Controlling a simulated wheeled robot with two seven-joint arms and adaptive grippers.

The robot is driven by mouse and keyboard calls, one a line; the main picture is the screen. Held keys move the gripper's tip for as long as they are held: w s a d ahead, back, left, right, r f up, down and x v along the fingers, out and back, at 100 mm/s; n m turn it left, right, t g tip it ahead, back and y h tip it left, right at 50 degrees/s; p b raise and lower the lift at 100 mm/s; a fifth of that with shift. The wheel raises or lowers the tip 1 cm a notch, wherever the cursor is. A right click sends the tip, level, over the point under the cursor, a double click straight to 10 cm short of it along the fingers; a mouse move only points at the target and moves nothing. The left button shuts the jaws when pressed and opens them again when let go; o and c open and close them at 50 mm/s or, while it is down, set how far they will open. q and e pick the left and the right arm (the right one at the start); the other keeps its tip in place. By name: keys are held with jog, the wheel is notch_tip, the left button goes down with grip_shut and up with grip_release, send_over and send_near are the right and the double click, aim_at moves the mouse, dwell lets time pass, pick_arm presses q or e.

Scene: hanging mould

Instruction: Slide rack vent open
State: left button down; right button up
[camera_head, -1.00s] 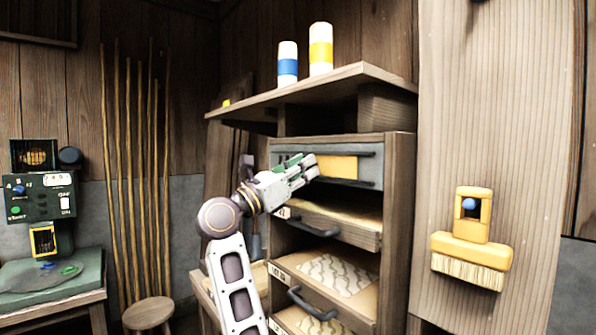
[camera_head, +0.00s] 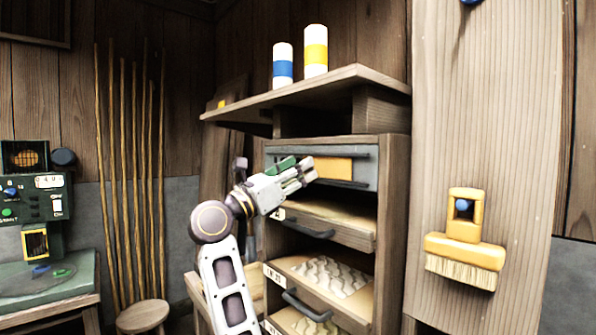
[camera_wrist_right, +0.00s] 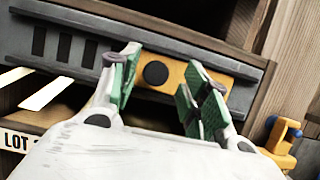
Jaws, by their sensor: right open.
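The rack vent is a grey panel (camera_head: 362,177) across the top of the wooden rack, with an orange slider plate (camera_head: 333,168) in it. In the right wrist view the grey panel (camera_wrist_right: 253,73) has dark upright slots on the left, and the orange plate (camera_wrist_right: 178,75) carries a round black knob (camera_wrist_right: 156,74). My right gripper (camera_head: 300,170) is open in front of the vent. In the wrist view its green-padded fingers (camera_wrist_right: 162,84) stand either side of the knob, apart from it in the picture. I cannot tell the depth gap. My left gripper is not in view.
Below the vent are drawers with dark handles (camera_head: 308,228). A shelf (camera_head: 330,83) with a blue-banded cylinder (camera_head: 283,68) and a yellow-banded one (camera_head: 316,52) overhangs the rack. A yellow brush (camera_head: 465,250) hangs on the right post. A stool (camera_head: 143,313) stands at left.

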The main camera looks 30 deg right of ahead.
jog(key=w+v, duration=0.1)
jog(key=v, duration=0.6)
jog(key=shift+s, duration=0.5)
